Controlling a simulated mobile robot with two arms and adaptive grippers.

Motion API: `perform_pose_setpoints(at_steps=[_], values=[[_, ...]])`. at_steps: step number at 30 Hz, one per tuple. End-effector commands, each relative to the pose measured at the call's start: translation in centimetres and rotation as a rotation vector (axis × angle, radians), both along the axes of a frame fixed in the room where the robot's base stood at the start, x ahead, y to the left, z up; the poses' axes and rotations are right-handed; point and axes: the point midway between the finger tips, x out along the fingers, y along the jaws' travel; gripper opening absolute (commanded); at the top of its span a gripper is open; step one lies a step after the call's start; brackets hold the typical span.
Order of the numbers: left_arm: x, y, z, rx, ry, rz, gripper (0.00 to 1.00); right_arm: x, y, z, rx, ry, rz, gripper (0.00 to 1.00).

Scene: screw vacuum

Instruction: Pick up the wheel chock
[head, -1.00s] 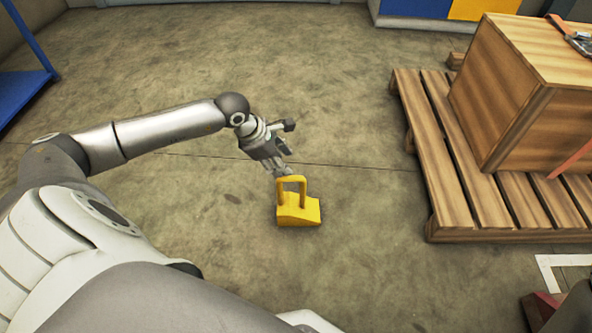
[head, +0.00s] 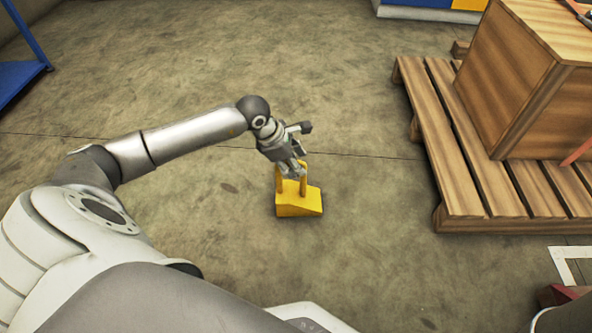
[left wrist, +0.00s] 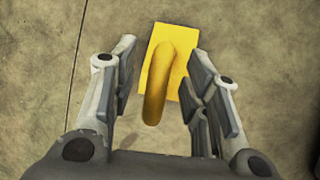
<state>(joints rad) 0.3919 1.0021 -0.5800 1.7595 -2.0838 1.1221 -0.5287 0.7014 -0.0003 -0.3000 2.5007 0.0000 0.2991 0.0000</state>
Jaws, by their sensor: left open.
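The yellow wheel chock (head: 298,202) sits upright on the concrete floor, with a sloped body and a looped handle on top. My left gripper (head: 292,170) is at the top of the handle and hides part of it. In the left wrist view, the chock's handle (left wrist: 158,85) stands between the two open fingers of my left gripper (left wrist: 160,92), with gaps on both sides. The chock's flat body shows beyond and below the handle. My right gripper is not in view.
A wooden pallet (head: 470,190) with a wooden crate (head: 520,85) stands to the right, apart from the chock. A blue rack (head: 22,65) is at the far left. The floor around the chock is clear.

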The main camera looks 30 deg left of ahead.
Motion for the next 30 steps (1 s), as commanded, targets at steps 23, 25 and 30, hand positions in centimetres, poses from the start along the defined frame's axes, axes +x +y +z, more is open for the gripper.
perform_pose_setpoints(at_steps=[23,25,30], values=[[0.63,-0.24,-1.44,0.002,-0.001,0.001,0.0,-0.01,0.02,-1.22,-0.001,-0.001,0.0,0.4],[0.65,-0.22,-1.44,0.002,-0.001,0.001,0.0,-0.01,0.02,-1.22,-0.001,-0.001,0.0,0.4],[0.67,-0.2,-1.43,0.002,-0.002,0.002,0.0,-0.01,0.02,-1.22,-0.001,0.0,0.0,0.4]])
